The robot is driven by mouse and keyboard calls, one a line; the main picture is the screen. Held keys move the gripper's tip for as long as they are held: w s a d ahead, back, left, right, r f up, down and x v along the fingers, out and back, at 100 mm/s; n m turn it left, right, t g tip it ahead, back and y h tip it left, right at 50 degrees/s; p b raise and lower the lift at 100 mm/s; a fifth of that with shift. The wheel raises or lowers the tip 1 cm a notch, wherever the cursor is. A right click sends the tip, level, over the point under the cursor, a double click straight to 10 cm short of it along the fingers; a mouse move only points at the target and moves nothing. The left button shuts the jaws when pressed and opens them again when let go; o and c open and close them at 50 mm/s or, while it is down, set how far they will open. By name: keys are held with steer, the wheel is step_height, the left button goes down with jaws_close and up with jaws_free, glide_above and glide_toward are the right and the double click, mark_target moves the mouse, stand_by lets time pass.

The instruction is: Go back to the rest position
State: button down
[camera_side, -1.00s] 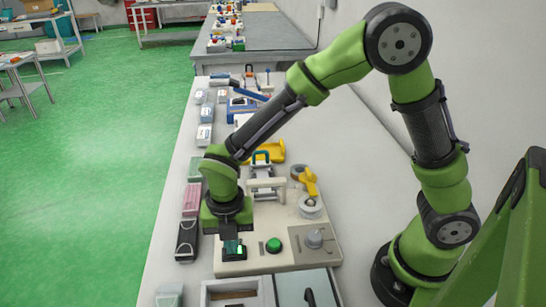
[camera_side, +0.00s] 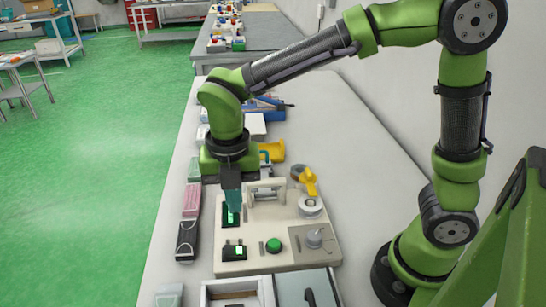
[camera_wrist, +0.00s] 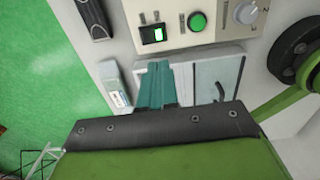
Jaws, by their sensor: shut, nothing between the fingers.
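My gripper (camera_side: 232,202) is shut and empty. It points down over the left side of the beige machine panel (camera_side: 290,260) in the side view, above the panel's surface. In the wrist view its teal fingers (camera_wrist: 155,85) are together, with a white-framed box behind them. The panel carries a black switch with a lit green face (camera_side: 236,250), a round green button (camera_side: 273,245) and a grey knob (camera_side: 314,239). The switch also shows in the wrist view (camera_wrist: 153,33). Part of the panel's far left is hidden behind my gripper.
A yellow tape dispenser (camera_side: 306,180) and a yellow part (camera_side: 272,151) stand at the panel's far side. Pink (camera_side: 191,200) and black (camera_side: 187,240) packs lie along the table's left edge. A white-framed box (camera_side: 237,293) stands at the near edge. The table right of the panel is clear.

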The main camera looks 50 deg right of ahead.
steer(key=shift+s+d+r, duration=0.1)
steer(key=shift+r, duration=0.75)
